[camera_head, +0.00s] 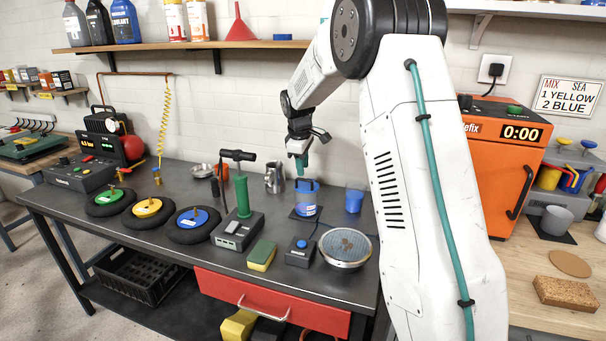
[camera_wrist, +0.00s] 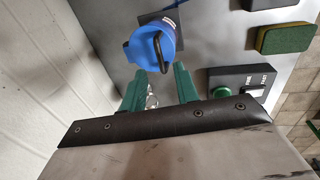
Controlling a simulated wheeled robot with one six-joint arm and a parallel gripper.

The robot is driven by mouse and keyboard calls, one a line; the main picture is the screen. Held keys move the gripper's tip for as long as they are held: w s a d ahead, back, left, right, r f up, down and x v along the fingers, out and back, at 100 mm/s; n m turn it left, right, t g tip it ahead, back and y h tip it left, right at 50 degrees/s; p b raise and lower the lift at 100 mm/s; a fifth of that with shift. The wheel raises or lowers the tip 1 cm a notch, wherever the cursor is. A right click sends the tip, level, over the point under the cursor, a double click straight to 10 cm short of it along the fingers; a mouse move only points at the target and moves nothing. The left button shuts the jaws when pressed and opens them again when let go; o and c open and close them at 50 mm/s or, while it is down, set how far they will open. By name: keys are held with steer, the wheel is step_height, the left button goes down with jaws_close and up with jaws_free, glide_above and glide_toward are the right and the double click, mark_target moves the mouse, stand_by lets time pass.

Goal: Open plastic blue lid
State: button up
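The blue lid (camera_wrist: 140,47) is round, with a dark loop handle (camera_wrist: 163,52) on it, in the upper middle of the wrist view. It tops a jar (camera_head: 306,208) standing on a dark square mat on the grey bench in the head view. My gripper (camera_head: 302,165) is above the jar with its fingers pointing down. In the wrist view my gripper (camera_wrist: 158,78) has its two green fingers apart. The handle lies just beyond the fingertips, and nothing is seen held. Contact with the handle cannot be told.
A metal pitcher (camera_head: 274,179) stands left of the jar and a blue cup (camera_head: 354,199) right of it. In front are a small box with a blue button (camera_head: 301,252), a yellow-green sponge (camera_head: 262,256) and a round mesh-topped dish (camera_head: 345,246). A shelf (camera_head: 180,46) runs above.

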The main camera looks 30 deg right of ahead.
mark_target(304, 180)
steer(key=shift+w+d+f, duration=0.1)
steer(key=shift+d+f, duration=0.05)
steer(key=shift+f, duration=0.8)
steer(key=shift+w+d+f, duration=0.1)
steer(key=shift+d+f, duration=0.05)
steer(key=shift+f, duration=0.75)
jaws_close()
steer(key=shift+d+r, duration=0.1)
